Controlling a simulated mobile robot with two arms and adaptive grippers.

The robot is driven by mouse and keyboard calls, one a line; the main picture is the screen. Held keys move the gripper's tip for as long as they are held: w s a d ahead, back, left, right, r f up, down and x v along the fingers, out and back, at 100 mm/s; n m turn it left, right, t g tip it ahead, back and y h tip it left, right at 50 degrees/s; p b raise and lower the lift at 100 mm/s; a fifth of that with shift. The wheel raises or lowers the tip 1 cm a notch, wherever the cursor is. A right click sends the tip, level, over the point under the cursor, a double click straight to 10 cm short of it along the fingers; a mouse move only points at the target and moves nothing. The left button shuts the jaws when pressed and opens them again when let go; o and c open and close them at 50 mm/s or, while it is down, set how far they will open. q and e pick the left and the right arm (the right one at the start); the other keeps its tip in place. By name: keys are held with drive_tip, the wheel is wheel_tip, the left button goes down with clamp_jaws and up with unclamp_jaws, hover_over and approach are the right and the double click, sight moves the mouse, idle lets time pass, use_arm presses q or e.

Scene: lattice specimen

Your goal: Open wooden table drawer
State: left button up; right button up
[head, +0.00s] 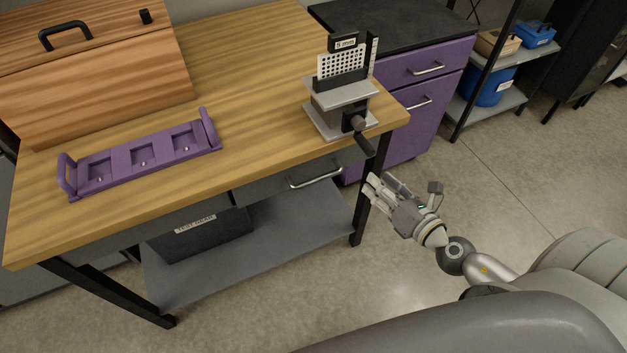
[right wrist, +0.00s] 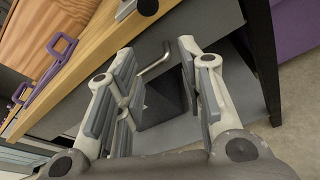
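The wooden table (head: 250,60) has a grey drawer (head: 265,190) under the right part of its front edge. The drawer looks shut. Its metal bar handle (head: 315,179) is on the front face. My right gripper (head: 370,188) is to the right of the handle, in front of the table's right leg, apart from the handle. In the right wrist view my right gripper (right wrist: 158,55) is open and empty, with the fingers spread. The handle (right wrist: 154,60) shows between and beyond the fingertips there. My left gripper is not in view.
A press-like device (head: 340,100) stands at the table's right corner, its crank overhanging the edge. A purple tray (head: 130,160) and a wooden box (head: 100,70) are on the table. A purple cabinet (head: 415,110) stands behind. Below is a grey shelf (head: 270,255). Floor at right is clear.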

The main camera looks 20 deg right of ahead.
sight(317, 178)
drive_tip(key=w+a+f+m+y+b, duration=0.1)
drive_tip(key=w+a+f+m, duration=0.1)
drive_tip(key=w+a+m, duration=0.1)
drive_tip(key=w+a+f+m+y+b, duration=0.1)
drive_tip(key=w+a+f+m+y, duration=0.1)
drive_tip(key=w+a+f+m, duration=0.1)
drive_tip(key=w+a+f+m+g+y+b, duration=0.1)
drive_tip(key=w+a+f+m, duration=0.1)
drive_tip(key=w+a+m, duration=0.2)
drive_tip(key=shift+w+a+f+y, duration=0.15)
drive_tip(key=shift+w+a+y, duration=0.1)
drive_tip(key=shift+w, duration=0.4)
drive_tip(key=shift+w+a+f+y, duration=0.15)
drive_tip(key=shift+w+a, duration=0.1)
drive_tip(key=shift+w, duration=0.35)
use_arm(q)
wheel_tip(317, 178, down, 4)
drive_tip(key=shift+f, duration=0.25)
use_arm(e)
clamp_jaws()
